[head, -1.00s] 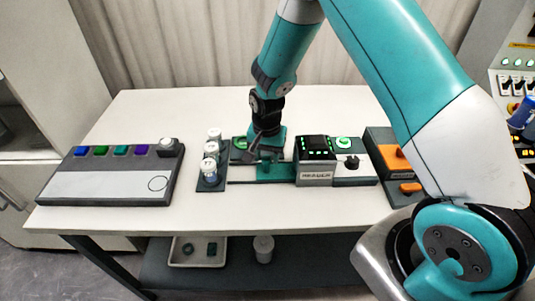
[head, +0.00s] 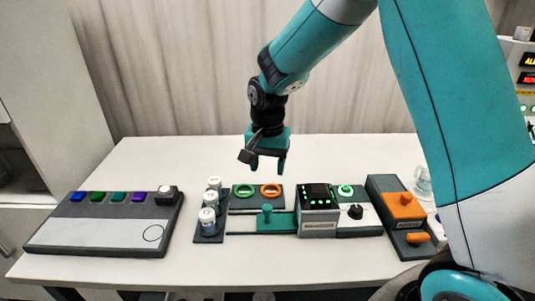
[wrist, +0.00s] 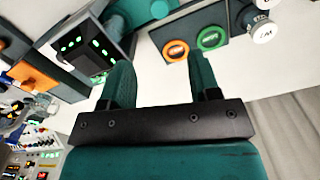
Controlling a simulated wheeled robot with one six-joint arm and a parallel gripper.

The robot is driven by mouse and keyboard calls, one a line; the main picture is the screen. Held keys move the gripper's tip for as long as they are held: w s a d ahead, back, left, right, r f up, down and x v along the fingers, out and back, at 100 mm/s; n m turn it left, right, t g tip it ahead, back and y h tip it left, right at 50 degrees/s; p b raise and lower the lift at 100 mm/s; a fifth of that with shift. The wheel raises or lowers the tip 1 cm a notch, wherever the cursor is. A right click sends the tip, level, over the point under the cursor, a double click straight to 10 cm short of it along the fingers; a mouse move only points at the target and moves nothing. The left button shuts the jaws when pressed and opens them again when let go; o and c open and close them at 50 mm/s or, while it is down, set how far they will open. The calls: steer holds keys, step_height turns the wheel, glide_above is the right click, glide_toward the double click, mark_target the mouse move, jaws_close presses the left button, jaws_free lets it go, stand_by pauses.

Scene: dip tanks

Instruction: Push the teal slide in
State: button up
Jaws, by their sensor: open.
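The teal slide (head: 280,226) is a flat plate with an upright round knob (head: 267,213). It lies on the table in the head view, its right end against the left side of a box with a dark, green-lit display (head: 318,204). A thin dark track (head: 240,233) runs left from it. The teal knob also shows at the top edge of the wrist view (wrist: 160,8). My gripper (head: 267,167) is open and empty, fingers pointing down, above and behind the slide and apart from it. Both fingers frame bare table in the wrist view (wrist: 159,70).
Behind the slide is a dark panel with a green ring (head: 244,191) and an orange ring (head: 271,190). White-capped vials (head: 207,221) stand left in a rack (head: 207,239). An orange-topped block (head: 404,206) stands right. The table behind is clear.

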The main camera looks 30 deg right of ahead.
step_height(320, 180, up, 4)
glide_above(267, 207)
steer(key=shift+w+d+r, duration=0.1)
steer(key=shift+d, duration=0.05)
step_height(267, 207, down, 18)
steer(key=m, duration=0.4)
steer(key=m+b, duration=0.1)
steer(key=m, duration=0.1)
steer(key=shift+r, duration=0.25)
steer(key=shift+c, duration=0.4)
